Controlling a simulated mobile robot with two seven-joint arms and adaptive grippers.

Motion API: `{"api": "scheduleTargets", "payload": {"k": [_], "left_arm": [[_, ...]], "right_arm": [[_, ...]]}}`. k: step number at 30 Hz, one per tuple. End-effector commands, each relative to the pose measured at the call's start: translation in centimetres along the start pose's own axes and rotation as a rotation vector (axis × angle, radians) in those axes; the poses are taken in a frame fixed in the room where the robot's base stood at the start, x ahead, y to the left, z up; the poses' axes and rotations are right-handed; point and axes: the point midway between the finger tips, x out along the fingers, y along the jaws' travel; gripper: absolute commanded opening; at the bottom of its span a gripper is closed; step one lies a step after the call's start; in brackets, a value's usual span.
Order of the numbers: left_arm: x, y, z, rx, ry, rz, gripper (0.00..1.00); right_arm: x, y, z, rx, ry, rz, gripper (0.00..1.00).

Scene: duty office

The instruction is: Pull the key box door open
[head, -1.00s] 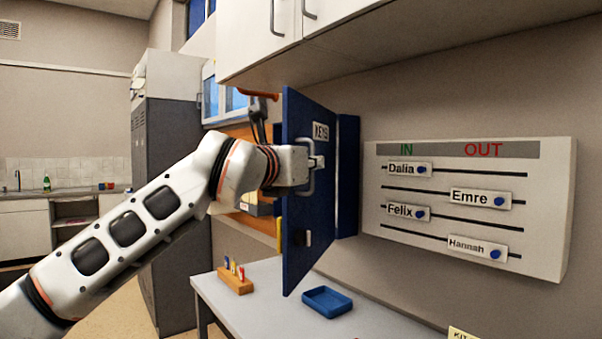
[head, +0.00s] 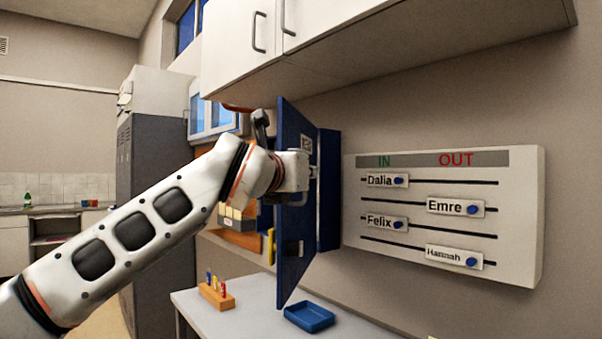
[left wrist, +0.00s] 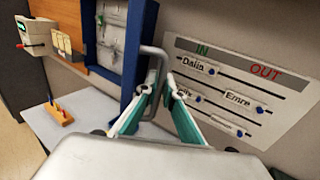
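The blue key box door (head: 293,230) stands swung well out from the blue key box (head: 330,190) on the wall, seen nearly edge-on in the head view. My left gripper (head: 310,172) is at the grey door handle (head: 313,200) on the door's outer face. In the left wrist view the fingertips of my left gripper (left wrist: 158,88) close in on both sides of the handle (left wrist: 162,60), which runs between them. The open box interior (left wrist: 112,40) with small hanging keys shows to the left of the door. My right gripper is in neither view.
A white IN/OUT board (head: 440,215) hangs right of the box. Wall cupboards (head: 370,40) hang above. Below is a grey table (head: 245,318) with a blue tray (head: 309,317) and a wooden block with coloured pegs (head: 217,294).

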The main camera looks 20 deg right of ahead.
Motion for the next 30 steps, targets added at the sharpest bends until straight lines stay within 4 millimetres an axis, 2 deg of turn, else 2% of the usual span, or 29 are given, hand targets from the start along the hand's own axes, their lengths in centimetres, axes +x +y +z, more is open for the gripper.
{"api": "scheduleTargets", "payload": {"k": [1,10,20,26,30], "left_arm": [[-0.2,-2.0,0.4,0.004,-0.009,-0.034,0.13],[-0.2,-1.7,0.5,0.005,-0.011,-0.029,0.13],[-0.5,-1.5,0.7,0.006,-0.013,-0.026,0.13],[-2.3,-1.5,0.7,0.008,-0.014,-0.027,0.13],[-4.4,-1.4,0.6,0.008,-0.011,-0.026,0.13]], "right_arm": [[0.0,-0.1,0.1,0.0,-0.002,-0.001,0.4],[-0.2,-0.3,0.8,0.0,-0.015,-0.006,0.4],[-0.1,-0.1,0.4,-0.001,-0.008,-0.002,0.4],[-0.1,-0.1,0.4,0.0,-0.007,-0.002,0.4],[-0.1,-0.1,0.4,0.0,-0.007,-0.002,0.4]]}}
